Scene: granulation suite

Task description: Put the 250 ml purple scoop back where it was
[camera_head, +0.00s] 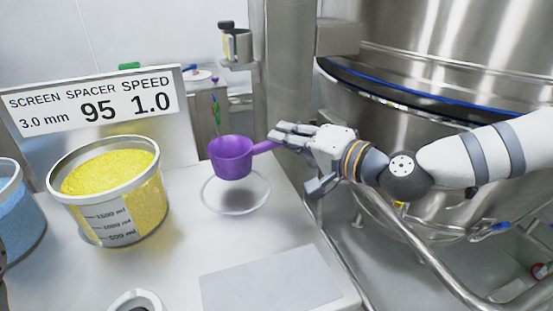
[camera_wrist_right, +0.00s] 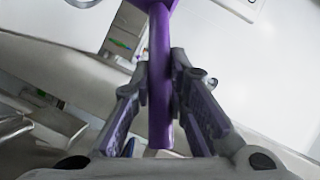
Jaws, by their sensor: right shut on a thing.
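The purple scoop (camera_head: 231,157) is upright in the head view, held by its handle above a white ring outline (camera_head: 236,208) on the bench. A shadow lies inside the ring beneath the scoop, and the cup looks apart from the surface. My right gripper (camera_head: 285,136) is shut on the end of the handle, coming in from the right. In the right wrist view the purple handle (camera_wrist_right: 160,85) runs between the two fingers of the gripper (camera_wrist_right: 160,92). The cup's inside is only partly visible.
A clear tub of yellow powder (camera_head: 112,190) stands left of the ring, with a blue-filled tub (camera_head: 18,215) at the left edge. A sign (camera_head: 95,108) stands behind. A flat grey plate (camera_head: 270,279) lies in front. A large steel vessel (camera_head: 430,60) fills the right.

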